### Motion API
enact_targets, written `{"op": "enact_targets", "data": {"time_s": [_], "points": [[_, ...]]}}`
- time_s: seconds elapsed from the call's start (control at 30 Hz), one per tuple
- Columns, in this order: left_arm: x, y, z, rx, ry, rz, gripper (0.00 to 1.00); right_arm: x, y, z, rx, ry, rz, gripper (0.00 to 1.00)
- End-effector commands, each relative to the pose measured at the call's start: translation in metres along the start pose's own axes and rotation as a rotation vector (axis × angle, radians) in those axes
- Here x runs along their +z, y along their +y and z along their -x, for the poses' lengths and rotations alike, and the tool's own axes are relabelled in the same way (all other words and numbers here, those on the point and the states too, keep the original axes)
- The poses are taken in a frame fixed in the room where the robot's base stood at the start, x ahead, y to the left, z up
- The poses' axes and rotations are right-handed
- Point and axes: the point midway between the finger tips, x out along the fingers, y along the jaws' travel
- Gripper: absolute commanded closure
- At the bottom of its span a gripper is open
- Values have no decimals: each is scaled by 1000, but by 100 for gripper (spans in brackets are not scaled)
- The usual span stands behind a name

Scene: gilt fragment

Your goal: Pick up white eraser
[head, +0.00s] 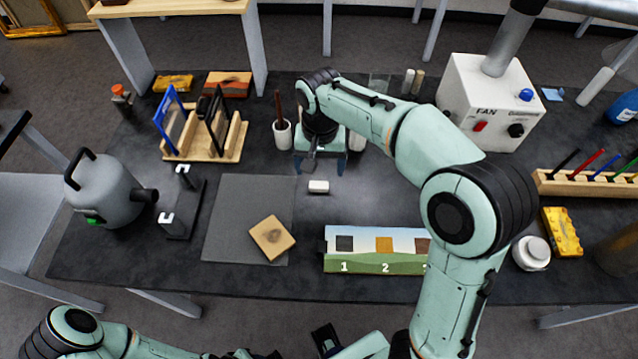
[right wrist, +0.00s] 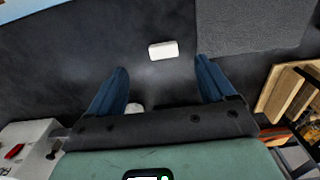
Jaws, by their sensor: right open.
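The white eraser (head: 319,187) lies flat on the dark table mat in the head view. It also shows in the right wrist view (right wrist: 163,50), ahead of the fingertips and between their lines. My right gripper (head: 320,170) is open and empty, just behind the eraser in the head view. Its two blue fingers also show in the right wrist view (right wrist: 161,64), apart from the eraser. My left arm runs along the bottom edge of the head view; its jaws cannot be made out.
A grey pad (head: 235,200) holding a wooden block (head: 272,238) lies to the left. A numbered sample strip (head: 375,264) lies in front. A white cup (head: 283,136) stands near the right gripper. A white fan box (head: 488,100) stands at right.

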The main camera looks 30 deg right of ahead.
Motion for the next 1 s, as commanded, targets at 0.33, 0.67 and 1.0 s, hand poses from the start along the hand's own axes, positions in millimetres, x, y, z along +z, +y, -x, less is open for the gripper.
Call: {"op": "enact_targets", "data": {"time_s": [0.33,0.67,1.0], "points": [[2,-3,-8,-1,-4,1,57,-1,0,-43,1,-1,-1,17],[2,-6,-14,-2,-6,1,57,-10,-3,-86,1,-2,-2,17],[2,-6,-15,-2,-6,2,57,-10,-4,-94,-1,0,-2,17]]}}
